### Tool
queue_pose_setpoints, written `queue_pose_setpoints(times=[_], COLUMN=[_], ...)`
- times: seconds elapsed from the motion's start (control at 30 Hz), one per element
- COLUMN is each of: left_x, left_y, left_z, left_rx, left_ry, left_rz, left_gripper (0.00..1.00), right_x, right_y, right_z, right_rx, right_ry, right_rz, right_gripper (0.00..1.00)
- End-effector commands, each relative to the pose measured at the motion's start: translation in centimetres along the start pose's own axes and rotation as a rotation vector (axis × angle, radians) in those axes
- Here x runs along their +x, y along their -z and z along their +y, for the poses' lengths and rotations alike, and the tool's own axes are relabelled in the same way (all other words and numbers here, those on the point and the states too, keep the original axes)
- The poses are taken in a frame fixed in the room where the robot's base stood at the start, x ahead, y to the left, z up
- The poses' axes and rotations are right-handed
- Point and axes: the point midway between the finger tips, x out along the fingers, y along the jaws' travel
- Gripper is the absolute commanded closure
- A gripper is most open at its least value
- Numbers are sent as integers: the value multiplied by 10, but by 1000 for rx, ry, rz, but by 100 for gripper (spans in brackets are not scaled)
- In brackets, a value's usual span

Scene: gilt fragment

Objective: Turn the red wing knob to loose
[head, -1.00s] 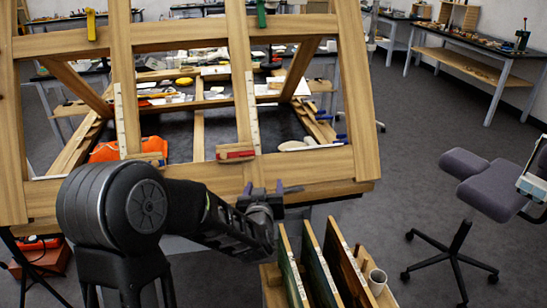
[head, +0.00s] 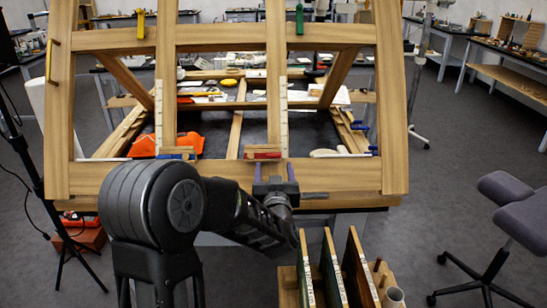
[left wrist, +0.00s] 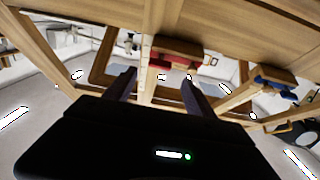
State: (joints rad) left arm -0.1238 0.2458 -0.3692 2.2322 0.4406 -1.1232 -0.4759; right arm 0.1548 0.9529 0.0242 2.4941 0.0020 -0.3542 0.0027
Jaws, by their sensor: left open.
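The red wing knob (head: 263,156) sits on a small wooden block at the lower rail of the upright wooden frame (head: 340,178), at the foot of the middle-right bar. It also shows in the left wrist view (left wrist: 182,53), just beyond the fingertips. My left gripper (head: 275,172) is open and empty, fingers pointing up, just below and slightly right of the knob in the head view. In the left wrist view its two dark fingers (left wrist: 157,85) are spread apart; I see no contact with the knob. My right gripper is not in view.
A blue wing knob (head: 178,156) sits on the same rail to the left. A yellow clip (head: 140,22) and a green clip (head: 299,18) are on the top rail. A rack with upright panels (head: 330,270) stands below right. A grey chair (head: 515,200) is at right.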

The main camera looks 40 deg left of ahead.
Motion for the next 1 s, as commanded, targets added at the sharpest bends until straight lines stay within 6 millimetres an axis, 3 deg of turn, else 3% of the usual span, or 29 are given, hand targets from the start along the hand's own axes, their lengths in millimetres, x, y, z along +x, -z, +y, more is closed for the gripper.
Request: queue_pose_setpoints(times=[0.43, 0.8, 1.0], left_x=[62, 68, 68], left_y=[0, 0, -1], left_z=[0, 0, 0], left_rx=[1, 0, 0], left_ry=[1, -1, -1], left_rz=[-1, -1, -1], left_gripper=[36, 37, 54], right_x=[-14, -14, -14], right_y=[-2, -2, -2], right_z=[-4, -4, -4], right_rx=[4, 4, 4], right_ry=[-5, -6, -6], right_rz=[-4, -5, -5], right_gripper=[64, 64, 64])
